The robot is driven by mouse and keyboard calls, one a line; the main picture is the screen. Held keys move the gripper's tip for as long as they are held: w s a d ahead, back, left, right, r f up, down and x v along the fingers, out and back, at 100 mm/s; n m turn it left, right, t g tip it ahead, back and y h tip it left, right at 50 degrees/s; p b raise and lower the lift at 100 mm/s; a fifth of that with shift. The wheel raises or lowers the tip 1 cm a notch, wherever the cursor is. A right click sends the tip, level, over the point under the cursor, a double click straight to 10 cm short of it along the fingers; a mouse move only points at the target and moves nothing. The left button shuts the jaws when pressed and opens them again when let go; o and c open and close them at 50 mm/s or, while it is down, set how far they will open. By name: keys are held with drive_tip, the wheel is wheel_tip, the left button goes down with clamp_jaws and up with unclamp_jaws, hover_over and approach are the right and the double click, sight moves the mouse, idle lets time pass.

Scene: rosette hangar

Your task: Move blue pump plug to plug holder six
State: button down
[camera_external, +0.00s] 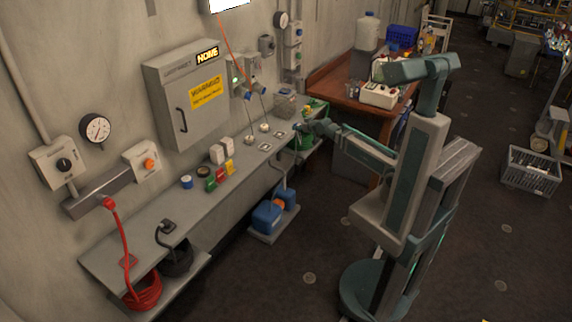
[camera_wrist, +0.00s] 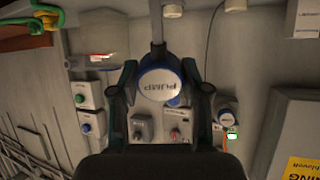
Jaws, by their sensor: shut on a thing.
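The pump plug (camera_wrist: 160,84) has a pale round face lettered PUMP and a blue rim. It sits between the two dark fingers of my gripper (camera_wrist: 160,78) in the wrist view, shut on it, with a grey cable running to the top of the picture. In the external view my gripper (camera_external: 302,128) is over the far end of the grey bench (camera_external: 150,240), and the plug is too small to make out there. Small square plates (camera_external: 265,147) and round pale pieces lie on the bench near it. I cannot tell which holder is number six.
A blue and orange pump unit (camera_external: 272,214) stands below the bench. Other blue-ended plugs (camera_external: 248,95) are at the wall boxes. A grey cabinet (camera_external: 185,100) with a yellow sign is on the wall. Small coloured blocks (camera_external: 220,173) stand mid-bench. A wooden table (camera_external: 340,85) is behind.

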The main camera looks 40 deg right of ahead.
drive_tip(key=shift+w+r+g, duration=0.2)
drive_tip(key=shift+r+g, duration=0.1)
drive_tip(key=shift+w+d+r+g, duration=0.1)
drive_tip(key=shift+w+r+g, duration=0.15)
drive_tip(key=shift+g, duration=0.05)
drive_tip(key=w+m+g+h+p, duration=0.15)
drive_tip(key=w+g+p, duration=0.4)
drive_tip(key=w, duration=1.85)
drive_tip(key=s+f+m+g, duration=0.2)
drive_tip(key=m, duration=0.2)
drive_tip(key=s+f+m+g, duration=0.2)
drive_tip(key=m, duration=0.2)
drive_tip(key=s+f+m+g+b, duration=0.1)
drive_tip(key=s+m+g, duration=0.1)
drive_tip(key=m, duration=0.2)
drive_tip(key=shift+s+d+f+y, duration=0.1)
drive_tip(key=shift+s+f+y, duration=0.15)
drive_tip(key=shift+f+y, duration=0.15)
drive_tip(key=shift+s+m, duration=0.1)
drive_tip(key=shift+m, duration=0.25)
drive_tip(key=shift+f+y, duration=0.15)
drive_tip(key=shift+y, duration=0.2)
